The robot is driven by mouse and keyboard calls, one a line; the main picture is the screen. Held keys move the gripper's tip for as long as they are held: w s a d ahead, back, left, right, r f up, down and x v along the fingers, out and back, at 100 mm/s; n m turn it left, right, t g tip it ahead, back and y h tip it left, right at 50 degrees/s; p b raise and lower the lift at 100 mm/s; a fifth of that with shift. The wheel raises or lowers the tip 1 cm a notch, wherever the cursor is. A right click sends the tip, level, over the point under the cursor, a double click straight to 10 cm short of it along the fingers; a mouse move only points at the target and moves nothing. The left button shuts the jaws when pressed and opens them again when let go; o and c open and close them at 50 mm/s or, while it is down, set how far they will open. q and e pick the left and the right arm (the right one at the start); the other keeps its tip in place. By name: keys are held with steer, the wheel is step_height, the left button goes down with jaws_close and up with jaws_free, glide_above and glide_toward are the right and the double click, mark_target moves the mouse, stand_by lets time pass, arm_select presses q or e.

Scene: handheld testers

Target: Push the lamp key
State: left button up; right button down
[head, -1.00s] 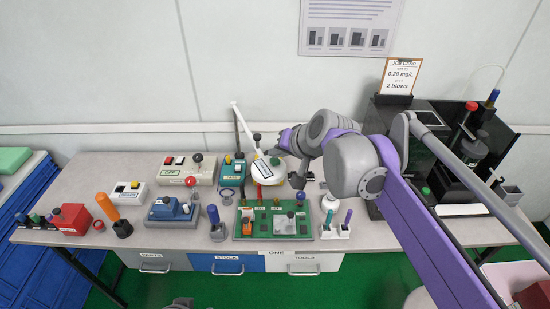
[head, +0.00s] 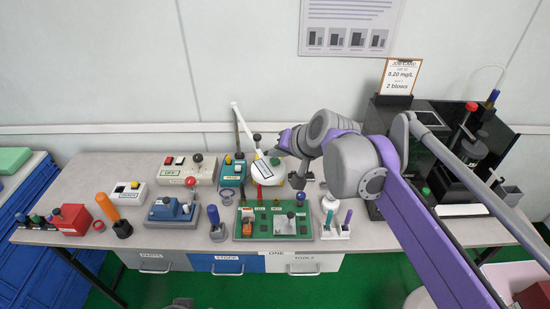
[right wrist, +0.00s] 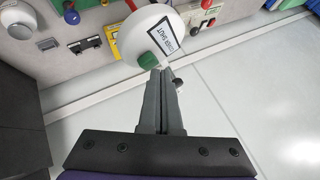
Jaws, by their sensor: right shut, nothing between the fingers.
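The lamp has a round white head (head: 267,179) at the end of a thin white arm at the back middle of the bench. In the right wrist view its white head (right wrist: 140,25) carries a printed label and a small green key (right wrist: 148,60) on the near edge. My right gripper (right wrist: 164,70) is shut and empty, with its fingertips right beside the green key. I cannot tell whether they touch it. In the head view my right gripper (head: 279,153) reaches the lamp from the upper right, and the key is small and dark there.
Control boxes, including a beige one (head: 175,173) and a teal one (head: 232,174), stand left of the lamp. A green board (head: 273,235) lies in front. A dark bracket (right wrist: 86,45) is close by. A black machine (head: 450,150) stands at the right.

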mark_target(277, 167)
steer(key=shift+f, duration=0.15)
stand_by(0.4)
steer(key=shift+f, duration=0.35)
steer(key=shift+r, duration=0.1)
steer(key=shift+r+p, duration=0.4)
steer(key=shift+p, duration=0.05)
steer(key=shift+r, duration=0.1)
step_height(277, 167, up, 6)
steer(key=p, duration=0.5)
